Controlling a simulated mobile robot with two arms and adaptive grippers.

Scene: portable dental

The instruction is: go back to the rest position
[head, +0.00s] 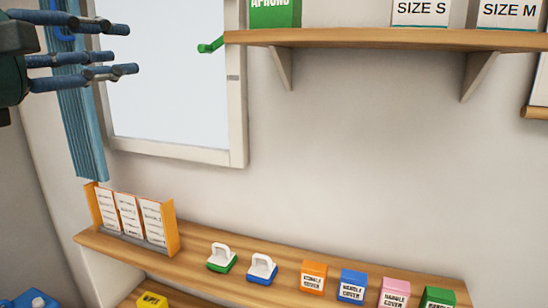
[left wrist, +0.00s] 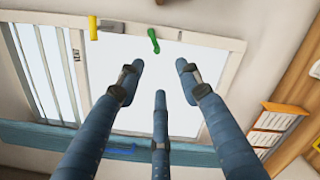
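My left gripper (head: 125,52) is at the upper left of the head view, its dark blue fingers pointing right in front of the window. In the left wrist view, the left gripper (left wrist: 158,72) has its three fingers spread apart with nothing between them. It is open and empty. My right gripper is in neither view.
A blue hanging sheet (head: 85,140) is behind and below the left gripper. A green hook (head: 210,45) sticks out by the window frame (head: 237,110). The upper shelf (head: 380,39) holds boxes. The lower shelf (head: 195,251) holds an orange rack (head: 171,228) and small boxes.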

